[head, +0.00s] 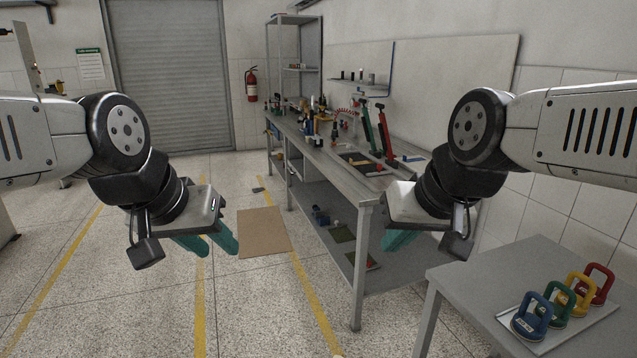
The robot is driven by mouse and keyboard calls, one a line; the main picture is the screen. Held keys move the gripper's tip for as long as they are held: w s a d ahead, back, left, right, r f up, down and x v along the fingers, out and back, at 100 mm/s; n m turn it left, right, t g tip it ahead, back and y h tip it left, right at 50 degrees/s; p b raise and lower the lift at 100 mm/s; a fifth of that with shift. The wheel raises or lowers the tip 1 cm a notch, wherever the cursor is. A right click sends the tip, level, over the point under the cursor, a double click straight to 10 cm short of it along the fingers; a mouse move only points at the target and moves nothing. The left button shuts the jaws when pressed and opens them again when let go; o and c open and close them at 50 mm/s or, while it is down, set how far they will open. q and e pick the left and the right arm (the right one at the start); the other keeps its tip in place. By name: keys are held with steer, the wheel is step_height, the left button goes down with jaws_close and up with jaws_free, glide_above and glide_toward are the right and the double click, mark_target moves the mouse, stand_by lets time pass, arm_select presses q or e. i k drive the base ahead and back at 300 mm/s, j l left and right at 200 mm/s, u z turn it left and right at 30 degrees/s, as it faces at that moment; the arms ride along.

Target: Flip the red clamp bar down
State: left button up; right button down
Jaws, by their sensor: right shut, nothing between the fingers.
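The red clamp bar (384,132) stands raised and leaning on the workbench (345,172), beside a similar green bar (368,130). Its lower end meets small dark and red parts on the bench top. My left gripper (217,249) is open and empty above the floor, well left of the bench. My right gripper (393,246) is shut and empty. It appears in front of the bench's near end, lower in the picture than the red bar and apart from it.
A side table (465,270) at the lower right holds a tray with blue, green, yellow and red suction-cup handles (531,318). Tools crowd the bench's far half. A cardboard sheet (264,232) lies on open floor left of the bench.

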mark_target(384, 130)
steer(key=i, duration=3.05)
steer(key=z, duration=0.2)
